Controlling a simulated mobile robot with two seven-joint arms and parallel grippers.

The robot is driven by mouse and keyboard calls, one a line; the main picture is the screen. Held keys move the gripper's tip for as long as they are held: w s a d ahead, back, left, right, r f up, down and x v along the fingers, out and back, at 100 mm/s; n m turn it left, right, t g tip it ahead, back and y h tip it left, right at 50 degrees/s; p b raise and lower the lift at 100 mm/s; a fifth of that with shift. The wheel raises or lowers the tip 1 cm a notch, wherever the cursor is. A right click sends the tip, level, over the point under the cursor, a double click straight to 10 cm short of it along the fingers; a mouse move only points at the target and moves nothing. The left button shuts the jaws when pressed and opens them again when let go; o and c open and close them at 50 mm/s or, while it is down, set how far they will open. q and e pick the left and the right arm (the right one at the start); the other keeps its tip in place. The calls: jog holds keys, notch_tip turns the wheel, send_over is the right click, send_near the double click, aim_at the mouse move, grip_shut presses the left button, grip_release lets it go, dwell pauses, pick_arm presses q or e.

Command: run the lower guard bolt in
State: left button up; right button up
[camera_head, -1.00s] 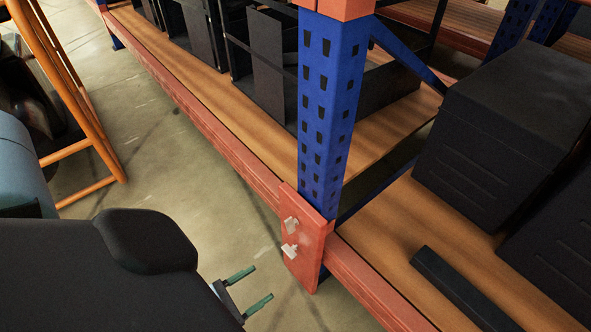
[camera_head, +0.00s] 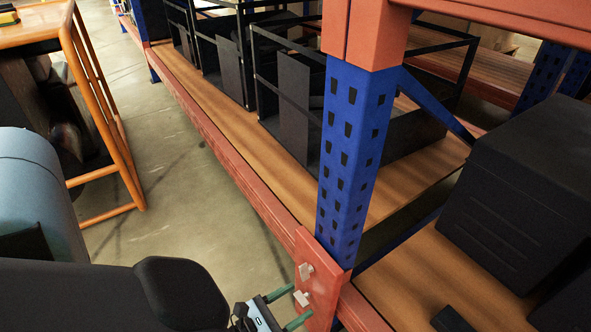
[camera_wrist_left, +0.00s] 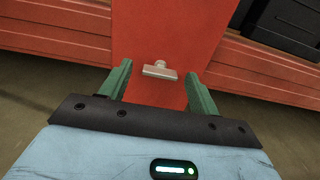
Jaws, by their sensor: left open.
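The red guard plate (camera_head: 322,282) is on the foot of the blue rack post. Two pale T-shaped bolts stick out of it: the upper bolt (camera_head: 305,271) and the lower guard bolt (camera_head: 301,299). My left gripper (camera_head: 300,304) is open, its green fingers on either side of the lower bolt as seen from the head. In the left wrist view, one bolt (camera_wrist_left: 160,70) shows between the fingertips of the left gripper (camera_wrist_left: 160,80), with clear space on both sides and its crossbar nearly level. I cannot tell how deep either bolt sits. My right gripper is out of view.
The blue post (camera_head: 352,160) rises above the plate, with red beams (camera_head: 230,160) and wooden shelves beside it. Black crates (camera_head: 535,190) stand on the shelves. An orange-framed cart (camera_head: 105,120) stands at left. The floor between cart and rack is open.

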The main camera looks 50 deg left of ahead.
pick_arm(q)
jog(key=shift+w, duration=0.35)
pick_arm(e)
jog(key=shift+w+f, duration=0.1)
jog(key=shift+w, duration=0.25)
pick_arm(q)
jog(key=shift+c, duration=0.4)
jog(key=c, duration=0.9)
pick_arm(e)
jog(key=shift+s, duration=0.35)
pick_arm(q)
jog(key=shift+m, duration=0.4)
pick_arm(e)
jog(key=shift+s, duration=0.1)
